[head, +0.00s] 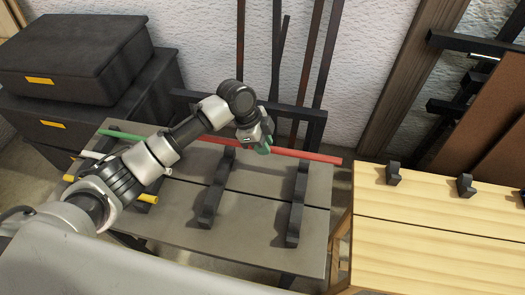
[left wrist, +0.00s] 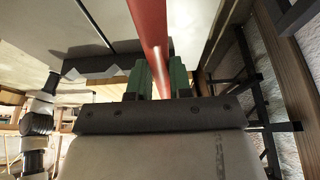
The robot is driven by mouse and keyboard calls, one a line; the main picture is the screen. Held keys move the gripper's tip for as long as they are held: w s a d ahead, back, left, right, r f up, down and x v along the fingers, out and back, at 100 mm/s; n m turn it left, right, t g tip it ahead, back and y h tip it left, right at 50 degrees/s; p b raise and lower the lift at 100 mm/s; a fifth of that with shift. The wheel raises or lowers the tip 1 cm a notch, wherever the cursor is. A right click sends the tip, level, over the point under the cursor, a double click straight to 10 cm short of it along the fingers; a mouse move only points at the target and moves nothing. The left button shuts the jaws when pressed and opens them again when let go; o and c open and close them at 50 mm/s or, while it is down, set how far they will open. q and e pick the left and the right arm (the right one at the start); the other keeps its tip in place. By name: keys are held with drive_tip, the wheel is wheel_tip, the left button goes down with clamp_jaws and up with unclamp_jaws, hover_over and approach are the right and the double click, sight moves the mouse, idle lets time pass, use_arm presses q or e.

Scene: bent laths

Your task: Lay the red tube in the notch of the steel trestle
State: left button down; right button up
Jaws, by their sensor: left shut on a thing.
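The red tube (head: 305,155) runs left to right above the grey bench top, and its right end reaches the bench's right edge. My left gripper (head: 263,149) is shut on it near its middle. The left wrist view shows the red tube (left wrist: 150,28) between the green fingers of the gripper (left wrist: 160,78). Two long dark notched supports lie on the bench, a middle one (head: 216,192) and a right one (head: 297,205). The tube passes over their far ends; I cannot tell whether it touches them. Which part is the steel trestle is unclear. My right gripper is not seen.
Green (head: 118,134), white (head: 90,155) and yellow (head: 142,197) rods lie at the left, partly behind my arm. A wooden bench (head: 430,235) with small dark notched blocks (head: 394,173) stands right. Dark boxes (head: 75,60) are stacked left. Upright bars (head: 278,75) stand behind.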

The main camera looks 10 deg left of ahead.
use_arm(q)
wheel_tip(320, 180, down, 4)
drive_tip(key=shift+a+f, duration=0.1)
idle(0.4)
drive_tip(key=shift+f, duration=0.3)
drive_tip(key=c, duration=1)
unclamp_jaws()
drive_tip(key=shift+s, duration=0.1)
drive_tip(key=shift+c, duration=0.2)
drive_tip(key=shift+r, duration=0.25)
drive_tip(key=v, duration=1.2)
drive_tip(key=shift+r, duration=0.1)
